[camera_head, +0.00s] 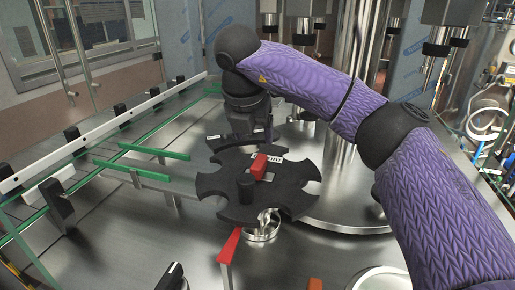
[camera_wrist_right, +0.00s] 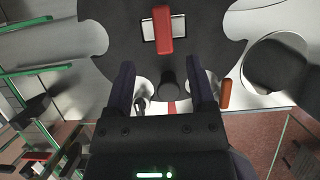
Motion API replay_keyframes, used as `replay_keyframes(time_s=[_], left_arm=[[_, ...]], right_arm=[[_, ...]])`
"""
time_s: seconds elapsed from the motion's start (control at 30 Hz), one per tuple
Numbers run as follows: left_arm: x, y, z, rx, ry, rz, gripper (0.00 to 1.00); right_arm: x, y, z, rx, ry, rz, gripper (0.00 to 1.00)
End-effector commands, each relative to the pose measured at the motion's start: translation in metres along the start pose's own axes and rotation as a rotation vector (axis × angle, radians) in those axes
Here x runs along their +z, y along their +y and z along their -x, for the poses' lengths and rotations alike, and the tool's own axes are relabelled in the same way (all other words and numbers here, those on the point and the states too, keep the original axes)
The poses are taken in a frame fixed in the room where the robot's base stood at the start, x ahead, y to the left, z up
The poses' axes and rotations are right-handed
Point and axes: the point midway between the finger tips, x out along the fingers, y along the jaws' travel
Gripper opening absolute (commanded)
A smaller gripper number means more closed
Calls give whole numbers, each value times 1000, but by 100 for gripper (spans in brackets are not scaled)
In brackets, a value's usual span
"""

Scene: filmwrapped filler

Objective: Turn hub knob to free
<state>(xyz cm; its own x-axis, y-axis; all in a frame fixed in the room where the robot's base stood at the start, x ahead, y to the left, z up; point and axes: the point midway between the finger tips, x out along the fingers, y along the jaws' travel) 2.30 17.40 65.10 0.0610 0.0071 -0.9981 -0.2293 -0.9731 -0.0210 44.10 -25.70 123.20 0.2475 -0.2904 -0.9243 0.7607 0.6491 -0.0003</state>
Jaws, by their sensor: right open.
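My right gripper (camera_head: 241,138) is open and empty above the wheel's far side, apart from the red knob. My left gripper is out of view.
A red bracket (camera_head: 229,246) stands in front of the wheel. Green guide rails (camera_head: 140,168) and a white rail (camera_head: 95,137) run along the left. A large steel column (camera_head: 343,165) rises behind on the right.

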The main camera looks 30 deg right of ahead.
Motion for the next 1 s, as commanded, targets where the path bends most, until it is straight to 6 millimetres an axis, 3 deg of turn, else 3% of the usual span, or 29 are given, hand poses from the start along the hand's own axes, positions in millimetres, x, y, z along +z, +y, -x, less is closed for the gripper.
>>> replay_keyframes(time_s=[0.33, 0.5, 0.73, 1.0], left_arm=[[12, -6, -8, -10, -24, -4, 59], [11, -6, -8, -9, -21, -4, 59], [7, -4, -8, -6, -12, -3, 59], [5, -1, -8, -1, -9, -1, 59]], right_arm=[[-1, -1, -78, -4, 3, 0, 71], [-1, -1, -93, -2, 2, 1, 71], [-1, -1, -93, -1, 1, 1, 71], [-1, -1, -93, -1, 1, 1, 13]])
